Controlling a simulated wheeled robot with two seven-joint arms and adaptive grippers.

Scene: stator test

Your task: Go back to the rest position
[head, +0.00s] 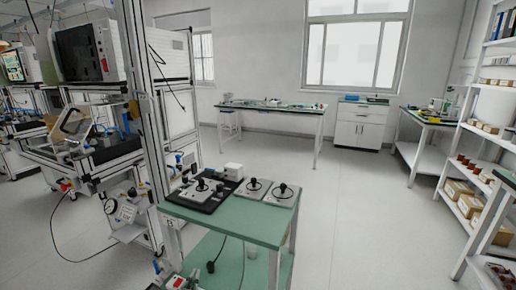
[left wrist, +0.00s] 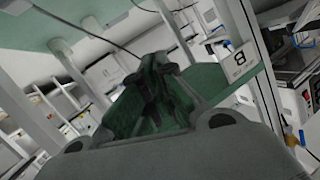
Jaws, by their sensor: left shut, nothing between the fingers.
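My left gripper (left wrist: 156,62) shows in the left wrist view, its dark fingers together and empty. In the head view I cannot clearly make it out among the dark parts at the bottom left. My right gripper is in neither view. A green-topped table (head: 240,220) stands in front of me in the head view. On it are a black plate (head: 208,203) with a knobbed device and two grey plates (head: 254,190) with black knobs.
A metal frame rack with a pressure gauge (head: 110,207) stands left of the green table. A shelf rack with boxes (head: 458,189) is at the right. A long table (head: 270,107) and white cabinet (head: 361,124) stand by the far wall. The floor (head: 350,215) between is clear.

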